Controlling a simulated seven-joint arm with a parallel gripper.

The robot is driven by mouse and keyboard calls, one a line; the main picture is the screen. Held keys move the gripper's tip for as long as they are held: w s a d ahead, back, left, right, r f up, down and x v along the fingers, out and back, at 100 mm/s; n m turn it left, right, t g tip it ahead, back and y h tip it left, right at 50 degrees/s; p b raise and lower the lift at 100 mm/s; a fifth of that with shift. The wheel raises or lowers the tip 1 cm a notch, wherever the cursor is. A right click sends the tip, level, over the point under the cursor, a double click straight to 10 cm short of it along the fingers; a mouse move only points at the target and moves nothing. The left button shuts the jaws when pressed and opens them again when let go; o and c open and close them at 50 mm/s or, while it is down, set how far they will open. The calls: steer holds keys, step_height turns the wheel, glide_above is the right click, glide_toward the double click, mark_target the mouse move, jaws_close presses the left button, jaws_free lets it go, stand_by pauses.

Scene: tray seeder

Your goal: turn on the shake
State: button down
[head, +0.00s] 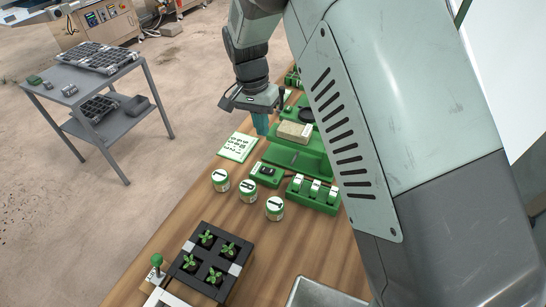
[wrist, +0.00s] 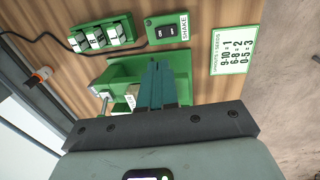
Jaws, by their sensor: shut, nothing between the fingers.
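The shake switch is a small green box with a black rocker (wrist: 167,33) and a white SHAKE label (wrist: 184,27), near the top of the wrist view. In the head view the switch box (head: 265,174) lies on the wooden bench, in front of the green seeder (head: 305,160). My gripper (head: 261,126) has its teal fingers together and empty, pointing down over the seeder's left side. In the wrist view the gripper's fingertips (wrist: 158,65) stop short of the switch box, apart from it in the picture. I cannot tell the rocker's position.
A green box with several white switches (head: 313,193) sits beside the shake switch, with a black cable nearby. Three white-lidded tins (head: 248,190) stand in front. A printed card (head: 238,147) lies to the left. A black seedling tray (head: 190,264) is nearer.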

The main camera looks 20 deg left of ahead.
mark_target(271, 171)
steer(key=shift+f, duration=0.15)
steer(key=f, duration=0.4)
steer(key=d+f, duration=0.1)
steer(key=f, duration=0.8)
steer(key=shift+d+f, duration=0.4)
